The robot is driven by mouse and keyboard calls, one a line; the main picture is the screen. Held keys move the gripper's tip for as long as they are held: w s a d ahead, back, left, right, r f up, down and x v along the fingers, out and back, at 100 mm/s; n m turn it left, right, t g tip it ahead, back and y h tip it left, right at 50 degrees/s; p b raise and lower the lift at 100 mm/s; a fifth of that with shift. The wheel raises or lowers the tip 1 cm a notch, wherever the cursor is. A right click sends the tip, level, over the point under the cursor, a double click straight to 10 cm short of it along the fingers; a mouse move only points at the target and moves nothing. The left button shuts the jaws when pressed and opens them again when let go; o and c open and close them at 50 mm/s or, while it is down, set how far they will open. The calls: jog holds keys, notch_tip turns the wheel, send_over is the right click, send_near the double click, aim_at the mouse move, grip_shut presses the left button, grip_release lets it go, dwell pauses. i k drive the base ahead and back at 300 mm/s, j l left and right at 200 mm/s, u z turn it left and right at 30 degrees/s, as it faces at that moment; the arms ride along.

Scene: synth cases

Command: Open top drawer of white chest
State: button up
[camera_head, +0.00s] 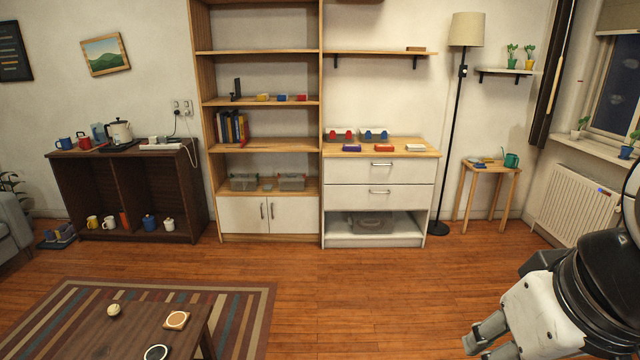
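A white chest (329,213) with a wooden top stands against the back wall, right of the tall bookcase. Its top drawer (360,170) is closed and has a bar handle (382,164). A second drawer (350,197) below it is also closed, and under that is an open compartment holding a grey bin (372,223). My gripper (488,345) is at the bottom right, well in front of the chest and far from the handle. Its fingers are partly cut off by the lower edge, and nothing shows between them.
The wooden floor (350,290) before the chest is clear. A low table (140,330) stands on a striped rug at the lower left. A floor lamp (455,130) and small side table (490,166) stand right of the chest. Small boxes (383,148) lie on its top.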

aim_at(337, 170)
jog(key=i, duration=3.8)
jog(key=i+l+u, duration=0.15)
jog(key=i+u, duration=0.25)
jog(key=i, duration=0.3)
